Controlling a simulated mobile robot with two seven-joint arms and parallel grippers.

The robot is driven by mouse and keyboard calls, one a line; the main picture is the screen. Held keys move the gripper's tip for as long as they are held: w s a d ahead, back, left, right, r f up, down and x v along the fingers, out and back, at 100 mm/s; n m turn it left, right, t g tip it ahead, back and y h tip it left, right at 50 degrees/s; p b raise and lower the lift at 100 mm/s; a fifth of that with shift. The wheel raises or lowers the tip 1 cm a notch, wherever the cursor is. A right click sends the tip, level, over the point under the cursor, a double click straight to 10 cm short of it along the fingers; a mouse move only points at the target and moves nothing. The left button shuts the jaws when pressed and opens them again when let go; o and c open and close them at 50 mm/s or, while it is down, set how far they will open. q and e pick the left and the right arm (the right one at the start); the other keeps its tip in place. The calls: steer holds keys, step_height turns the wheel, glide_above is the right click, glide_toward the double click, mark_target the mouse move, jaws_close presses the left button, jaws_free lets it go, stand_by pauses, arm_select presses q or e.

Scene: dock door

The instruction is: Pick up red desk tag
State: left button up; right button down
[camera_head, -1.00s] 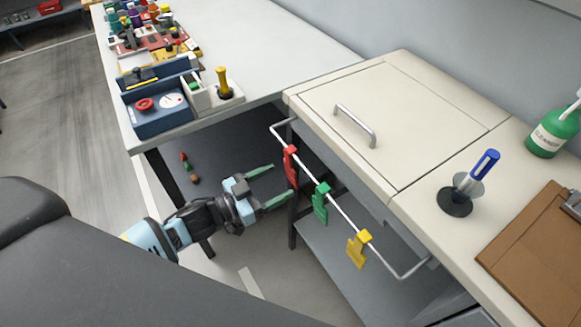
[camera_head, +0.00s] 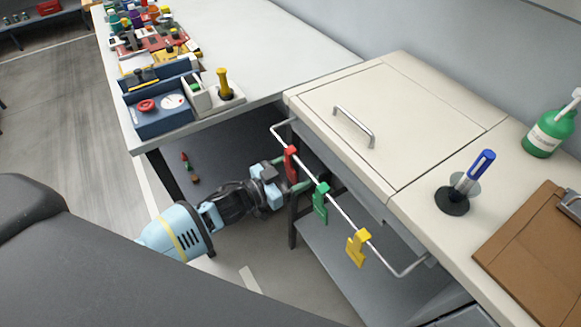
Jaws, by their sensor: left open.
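The red desk tag (camera_head: 290,163) hangs on a white rail (camera_head: 337,207) along the front of the cream desk. My left gripper (camera_head: 294,178) is open at the red tag, its fingers reaching to either side of it in the picture. The fingertips are partly hidden by the tag, and I cannot tell whether they touch it. A green tag (camera_head: 320,203) and a yellow tag (camera_head: 358,248) hang further right on the same rail. My right gripper is not in view.
The cream desk (camera_head: 385,100) holds a pen stand (camera_head: 454,200), a green bottle (camera_head: 551,132) and a brown clipboard (camera_head: 535,245). A white bench (camera_head: 250,45) with a blue control box (camera_head: 160,112) stands at upper left. A grey shelf (camera_head: 350,275) lies below the rail.

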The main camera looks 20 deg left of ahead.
arm_select(q)
steer(key=c, duration=1)
steer(key=shift+c, duration=0.3)
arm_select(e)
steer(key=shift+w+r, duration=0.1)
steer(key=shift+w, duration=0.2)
